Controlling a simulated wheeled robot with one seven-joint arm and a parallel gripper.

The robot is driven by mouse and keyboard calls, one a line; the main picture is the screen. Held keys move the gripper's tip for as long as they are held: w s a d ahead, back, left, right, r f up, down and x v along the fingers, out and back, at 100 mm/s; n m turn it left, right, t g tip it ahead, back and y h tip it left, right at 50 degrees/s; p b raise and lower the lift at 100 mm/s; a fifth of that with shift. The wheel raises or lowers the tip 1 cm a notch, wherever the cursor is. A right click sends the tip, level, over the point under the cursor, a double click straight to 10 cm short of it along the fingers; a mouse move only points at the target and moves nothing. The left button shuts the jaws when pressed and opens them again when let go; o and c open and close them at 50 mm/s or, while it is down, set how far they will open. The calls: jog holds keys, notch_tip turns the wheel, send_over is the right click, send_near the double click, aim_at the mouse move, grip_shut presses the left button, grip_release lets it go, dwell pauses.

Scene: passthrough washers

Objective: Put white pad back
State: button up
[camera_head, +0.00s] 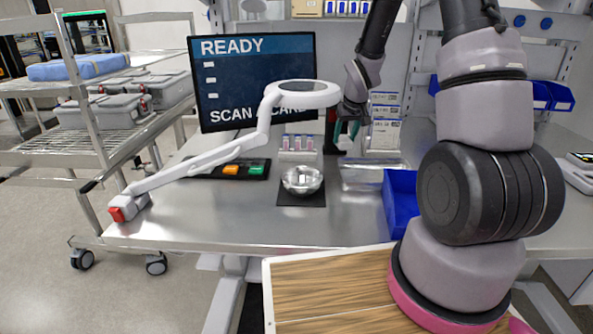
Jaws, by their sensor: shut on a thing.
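My gripper (346,134) is at the back middle of the steel bench, above its surface, with its teal fingertips pointing down. It is shut on a small pale thing between the fingertips, too small here to make out its shape or to be sure it is the white pad. A shiny metal bowl (302,181) sits on a dark mat (301,199) in front of and left of my gripper. A bright patch shows inside the bowl; I cannot tell whether it is a pad or a reflection.
A small rack of pink-topped vials (297,146) stands behind the bowl. A clear tray (372,176) and a blue bin (399,199) are to the right. A white magnifier arm (224,149) spans the left side before the monitor (253,80).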

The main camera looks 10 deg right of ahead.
jog(key=shift+a+f+n, duration=0.1)
jog(key=shift+f+n, duration=0.05)
jog(key=shift+n, duration=0.35)
